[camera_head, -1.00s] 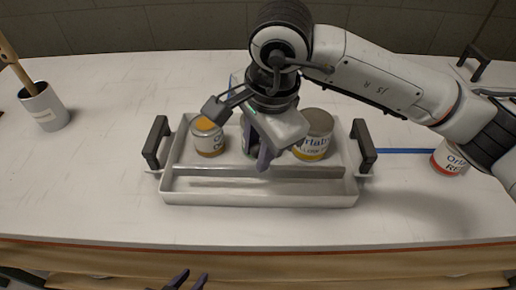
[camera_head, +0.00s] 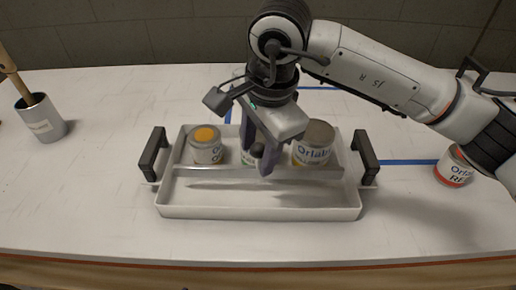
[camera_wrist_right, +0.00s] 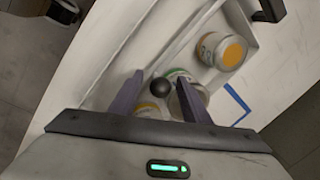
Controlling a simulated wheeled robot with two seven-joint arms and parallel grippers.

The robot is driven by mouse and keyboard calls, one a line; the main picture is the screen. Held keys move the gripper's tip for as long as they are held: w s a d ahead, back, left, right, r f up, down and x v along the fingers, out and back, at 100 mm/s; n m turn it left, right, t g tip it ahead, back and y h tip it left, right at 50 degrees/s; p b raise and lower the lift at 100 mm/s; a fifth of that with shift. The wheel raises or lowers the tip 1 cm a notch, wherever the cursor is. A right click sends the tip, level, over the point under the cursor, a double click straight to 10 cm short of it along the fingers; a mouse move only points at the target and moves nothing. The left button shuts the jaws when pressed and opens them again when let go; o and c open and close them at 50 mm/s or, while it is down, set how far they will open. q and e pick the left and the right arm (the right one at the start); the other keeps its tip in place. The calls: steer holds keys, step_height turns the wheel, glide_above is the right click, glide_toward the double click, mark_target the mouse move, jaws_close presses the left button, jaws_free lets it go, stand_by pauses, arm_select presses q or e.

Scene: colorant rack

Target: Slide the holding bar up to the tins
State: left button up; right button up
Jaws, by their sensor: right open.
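The holding bar (camera_head: 215,172) lies across the white tray (camera_head: 300,212), just in front of the tins; I cannot tell if it touches them. Its black knob (camera_head: 258,150) also shows in the wrist view (camera_wrist_right: 161,88). My right gripper (camera_head: 257,160) is open, with its purple fingers around the knob, and it does not visibly clamp it. An orange-topped tin (camera_head: 206,152) stands left in the tray, and a grey-topped Orlab tin (camera_head: 312,152) stands right. A green-marked tin (camera_wrist_right: 178,75) between them is mostly hidden by the gripper. My left gripper is out of view.
Black tray handles (camera_head: 153,155) and (camera_head: 366,158) rise at both ends. A red-banded tin (camera_head: 455,168) stands on the table at right. A metal cup (camera_head: 40,117) with a wooden-handled tool stands at left. The tray's front part is bare.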

step_height(320, 180, up, 10)
steer(key=s+d, duration=0.1)
steer(key=shift+s+b, duration=0.35)
steer(key=shift+b, duration=0.1)
